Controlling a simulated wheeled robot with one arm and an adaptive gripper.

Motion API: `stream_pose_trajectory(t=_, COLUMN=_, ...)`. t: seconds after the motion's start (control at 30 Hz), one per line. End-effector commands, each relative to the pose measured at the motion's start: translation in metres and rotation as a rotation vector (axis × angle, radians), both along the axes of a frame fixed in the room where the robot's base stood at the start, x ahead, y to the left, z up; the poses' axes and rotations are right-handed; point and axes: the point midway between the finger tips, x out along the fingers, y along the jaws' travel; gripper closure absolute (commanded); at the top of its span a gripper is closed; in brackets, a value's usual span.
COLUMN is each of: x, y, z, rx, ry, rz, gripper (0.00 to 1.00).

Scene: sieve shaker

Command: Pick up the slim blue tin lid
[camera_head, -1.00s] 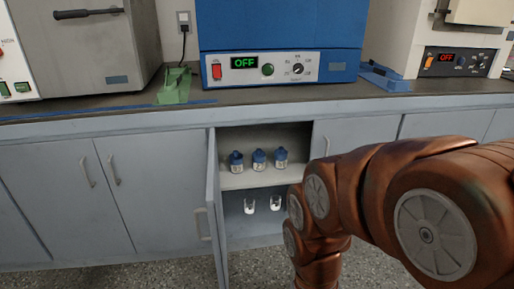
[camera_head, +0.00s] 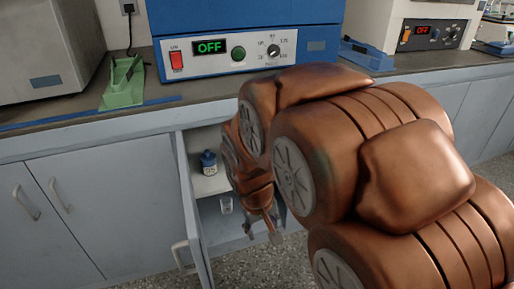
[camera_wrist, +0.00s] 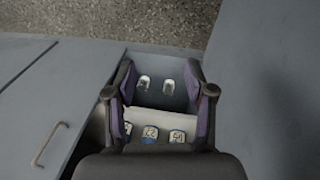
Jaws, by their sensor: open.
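I cannot make out a separate slim blue tin lid in either view. In the head view, a blue-capped container (camera_head: 209,163) with a white label stands on the upper shelf of the open cabinet. My arm hides the rest of that shelf. In the wrist view, several blue-and-white labelled containers, such as the middle one (camera_wrist: 150,134), stand in a row on the shelf. My gripper (camera_wrist: 158,82) is open and empty at the cabinet opening, its fingers either side of the view into it. Its fingers also show low in the head view (camera_head: 262,228).
The open cabinet door (camera_head: 190,215) stands left of my gripper. The countertop (camera_head: 200,90) with a blue machine (camera_head: 240,15) is above.

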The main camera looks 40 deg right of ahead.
Motion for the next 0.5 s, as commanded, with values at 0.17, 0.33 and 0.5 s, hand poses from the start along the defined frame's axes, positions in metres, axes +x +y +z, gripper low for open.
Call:
stream_pose_trajectory(t=0.17, x=0.07, y=-0.062, z=-0.011, rx=-0.099, ry=-0.192, rz=-0.034, gripper=0.46)
stream_pose_trajectory(t=0.33, x=0.128, y=-0.114, z=-0.015, rx=-0.172, ry=-0.372, rz=-0.033, gripper=0.46)
stream_pose_trajectory(t=0.5, x=0.177, y=-0.159, z=-0.017, rx=-0.218, ry=-0.547, rz=-0.007, gripper=0.46)
